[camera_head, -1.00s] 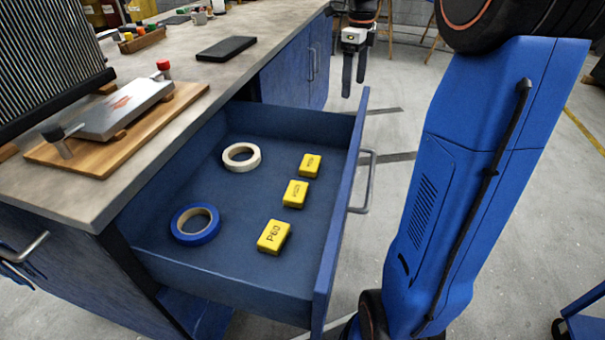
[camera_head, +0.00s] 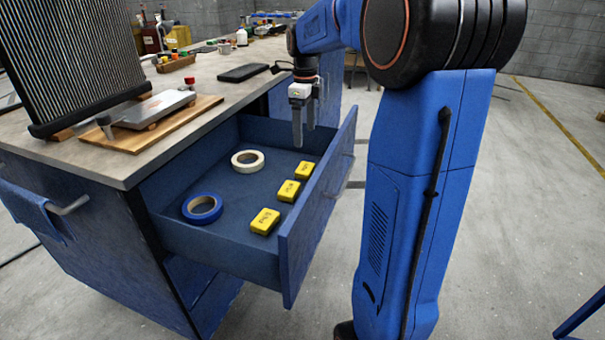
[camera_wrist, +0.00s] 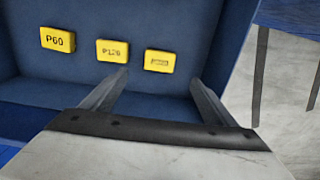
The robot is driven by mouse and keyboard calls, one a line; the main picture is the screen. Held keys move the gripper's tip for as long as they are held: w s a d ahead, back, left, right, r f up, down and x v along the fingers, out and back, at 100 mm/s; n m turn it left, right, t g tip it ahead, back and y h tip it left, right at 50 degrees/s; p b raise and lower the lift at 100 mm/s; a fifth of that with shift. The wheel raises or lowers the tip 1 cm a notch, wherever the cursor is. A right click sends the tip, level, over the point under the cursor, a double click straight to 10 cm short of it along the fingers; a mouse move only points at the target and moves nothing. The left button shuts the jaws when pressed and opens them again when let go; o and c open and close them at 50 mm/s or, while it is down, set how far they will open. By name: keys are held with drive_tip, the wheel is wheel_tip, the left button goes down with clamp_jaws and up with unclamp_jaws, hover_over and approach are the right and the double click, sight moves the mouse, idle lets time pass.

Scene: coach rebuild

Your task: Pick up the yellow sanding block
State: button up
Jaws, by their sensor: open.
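Three yellow sanding blocks lie in a row in the open blue drawer (camera_head: 170,232). The nearest block (camera_head: 265,221) reads P60 in the wrist view (camera_wrist: 57,40). The middle block (camera_head: 289,190) reads P120 or similar in the wrist view (camera_wrist: 112,51). The farthest block (camera_head: 305,170) has print too small to read; it also shows in the wrist view (camera_wrist: 159,61). My gripper (camera_head: 304,140) points down over the drawer's far end, above the blocks. Its fingers are apart and empty in the wrist view (camera_wrist: 163,82), with the farthest block showing between and beyond the fingertips.
A white tape roll (camera_head: 248,161) and a blue tape roll (camera_head: 202,209) lie in the drawer, left of the blocks. The drawer front (camera_head: 318,215) stands to their right. The workbench top (camera_head: 75,158) holds a wooden board (camera_head: 185,118) and a black flat case (camera_head: 242,73).

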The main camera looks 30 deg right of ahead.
sight(305, 168)
wheel_tip(305, 168, down, 13)
drive_tip(key=shift+s, duration=0.1)
idle(0.6)
drive_tip(key=shift+c, duration=0.2)
drive_tip(key=c, duration=1.1)
